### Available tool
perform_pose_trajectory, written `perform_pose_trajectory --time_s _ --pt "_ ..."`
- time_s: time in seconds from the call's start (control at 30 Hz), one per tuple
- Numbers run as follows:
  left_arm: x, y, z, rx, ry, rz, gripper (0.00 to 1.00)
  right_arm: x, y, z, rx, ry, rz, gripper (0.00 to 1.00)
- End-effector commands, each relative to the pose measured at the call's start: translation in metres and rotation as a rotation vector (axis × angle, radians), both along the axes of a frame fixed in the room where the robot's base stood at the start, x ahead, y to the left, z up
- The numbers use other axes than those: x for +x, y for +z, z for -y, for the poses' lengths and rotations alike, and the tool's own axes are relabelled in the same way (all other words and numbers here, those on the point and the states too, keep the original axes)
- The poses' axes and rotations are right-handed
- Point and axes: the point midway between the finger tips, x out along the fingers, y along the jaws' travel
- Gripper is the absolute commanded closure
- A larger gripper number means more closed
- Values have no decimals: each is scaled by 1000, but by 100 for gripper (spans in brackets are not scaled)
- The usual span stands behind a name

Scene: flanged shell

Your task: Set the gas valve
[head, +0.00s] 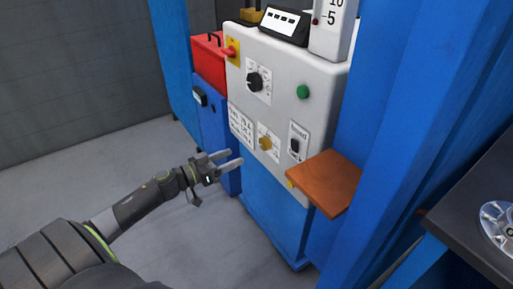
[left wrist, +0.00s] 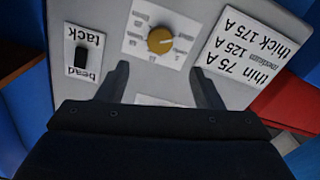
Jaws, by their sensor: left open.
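A brass-coloured round knob (head: 265,143) sits on a white dial plate low on the front of a pale grey control panel (head: 313,77). I take it for the gas valve. It also shows in the left wrist view as a brass knob (left wrist: 160,40) with a pale pointer mark, upside down to me. My left gripper (head: 236,157) is open and empty, in front of the panel and apart from the knob. In the left wrist view, the left gripper (left wrist: 160,75) has its two fingers spread, with the knob beyond the gap between them. My right gripper is out of view.
The panel also bears a black knob (head: 255,80), a green button (head: 303,91), a bead/tack switch (left wrist: 82,60) and a current label (left wrist: 255,50). A brown wooden shelf (head: 324,181) juts out at right. Floor at left is clear.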

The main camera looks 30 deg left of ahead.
Motion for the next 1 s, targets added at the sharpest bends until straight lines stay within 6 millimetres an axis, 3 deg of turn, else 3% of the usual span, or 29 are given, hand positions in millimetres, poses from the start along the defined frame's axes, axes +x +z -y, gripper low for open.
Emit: perform_pose_trajectory --time_s 0.6,1.0 --pt "81 0 33 -1 1 2 40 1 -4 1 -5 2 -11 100" --pt "90 0 37 0 1 -1 40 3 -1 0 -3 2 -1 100"
